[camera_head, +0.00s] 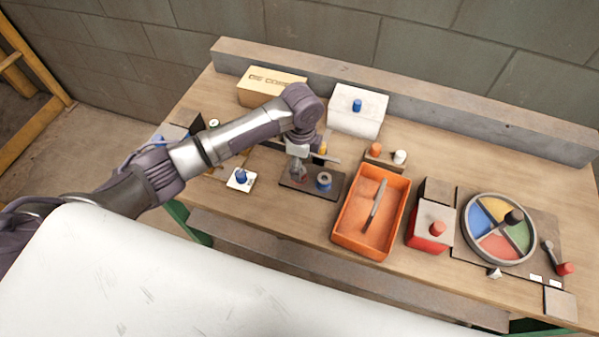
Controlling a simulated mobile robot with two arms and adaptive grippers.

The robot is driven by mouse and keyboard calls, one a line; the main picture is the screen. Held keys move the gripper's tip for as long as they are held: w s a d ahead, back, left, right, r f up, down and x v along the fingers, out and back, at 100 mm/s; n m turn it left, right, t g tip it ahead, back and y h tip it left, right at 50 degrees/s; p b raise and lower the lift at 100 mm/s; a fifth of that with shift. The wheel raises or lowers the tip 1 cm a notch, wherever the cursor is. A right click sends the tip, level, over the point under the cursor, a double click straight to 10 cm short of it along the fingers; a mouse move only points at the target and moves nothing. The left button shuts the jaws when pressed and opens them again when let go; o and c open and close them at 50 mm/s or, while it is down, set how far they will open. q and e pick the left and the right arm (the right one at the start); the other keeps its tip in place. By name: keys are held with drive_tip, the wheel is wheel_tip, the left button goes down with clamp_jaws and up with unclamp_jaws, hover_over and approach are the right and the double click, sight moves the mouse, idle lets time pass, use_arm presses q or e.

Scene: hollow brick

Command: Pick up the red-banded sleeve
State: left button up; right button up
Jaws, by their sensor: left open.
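A dark flat tray (312,191) lies on the workbench below my left gripper. A small piece with a red mark (301,180), seemingly the red-banded sleeve, is at the tray's left part, mostly hidden by the gripper. A grey sleeve with a blue band (323,181) stands upright at the tray's right part. My left gripper (298,173) points down over the red-marked piece, open; whether its fingers touch or surround the piece cannot be told. My right gripper is not in view.
An orange bin (344,235) holding a grey tool stands right of the tray. A white block with a blue knob (240,180) lies to its left. Behind are a cardboard box (268,88) and a white sloped box (356,113). A coloured wheel (499,229) is far right.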

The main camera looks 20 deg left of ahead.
use_arm(q)
drive_tip(key=shift+w+a+f+p, duration=0.15)
drive_tip(key=shift+f+p, duration=0.1)
drive_tip(key=shift+f, duration=1.15)
drive_tip(key=shift+a+f+p, duration=0.1)
drive_tip(key=shift+f+p, duration=0.15)
drive_tip(key=shift+f, duration=1.1)
clamp_jaws()
drive_tip(key=shift+r, duration=0.15)
